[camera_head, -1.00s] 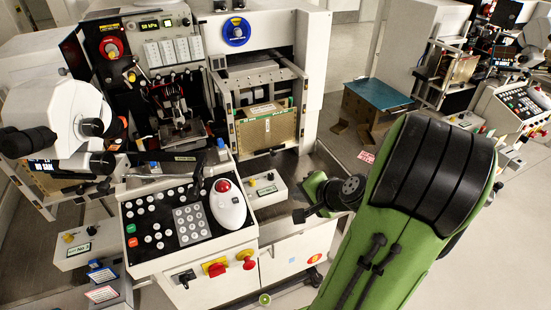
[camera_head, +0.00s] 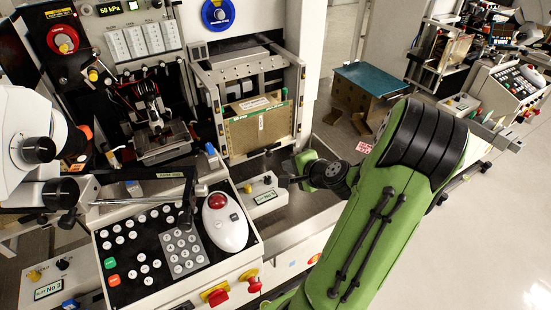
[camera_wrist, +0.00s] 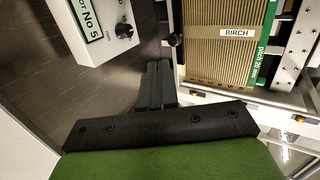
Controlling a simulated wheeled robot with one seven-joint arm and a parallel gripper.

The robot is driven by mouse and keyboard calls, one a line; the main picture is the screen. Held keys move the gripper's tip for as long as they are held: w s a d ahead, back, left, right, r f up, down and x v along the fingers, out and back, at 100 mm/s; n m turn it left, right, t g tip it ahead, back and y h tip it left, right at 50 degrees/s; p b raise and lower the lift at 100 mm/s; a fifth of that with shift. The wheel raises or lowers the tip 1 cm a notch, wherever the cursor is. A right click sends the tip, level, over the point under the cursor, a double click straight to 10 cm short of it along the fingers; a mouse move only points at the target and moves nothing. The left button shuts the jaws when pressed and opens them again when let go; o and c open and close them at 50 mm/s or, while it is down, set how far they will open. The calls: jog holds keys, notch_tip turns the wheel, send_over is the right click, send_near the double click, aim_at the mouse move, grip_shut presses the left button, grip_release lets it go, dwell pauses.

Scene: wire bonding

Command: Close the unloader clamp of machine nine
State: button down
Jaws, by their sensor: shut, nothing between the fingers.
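The unloader bay of the machine holds a brown ribbed magazine (camera_head: 246,133) with a green edge strip. In the wrist view the magazine (camera_wrist: 222,55) bears a BIRCH label. A small black knob (camera_wrist: 175,40) sits at its left lower edge; I cannot tell whether it belongs to the clamp or what state the clamp is in. My gripper (camera_head: 284,181) is in front of and below the bay, to the right of a small control box. In the wrist view my gripper (camera_wrist: 154,68) is shut and empty, beside the magazine's lower left corner. No number nine is legible.
A small box (camera_wrist: 107,25) marked No 5 with a knob is left of my fingers; it also shows in the head view (camera_head: 262,197). The keypad panel (camera_head: 165,240), a white trackball (camera_head: 224,222) and a microscope (camera_head: 30,150) are left. A teal-topped box (camera_head: 372,85) stands behind.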

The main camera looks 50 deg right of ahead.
aim_at(271, 155)
jog(key=w, duration=0.2)
jog(key=w+d+f, duration=0.1)
jog(key=w, duration=0.1)
jog(key=w+f, duration=0.1)
jog(key=w, duration=0.1)
jog(key=shift+d+b, duration=0.15)
jog(key=shift+b, duration=0.25)
jog(key=shift+w+d, duration=0.15)
jog(key=shift+w, duration=0.2)
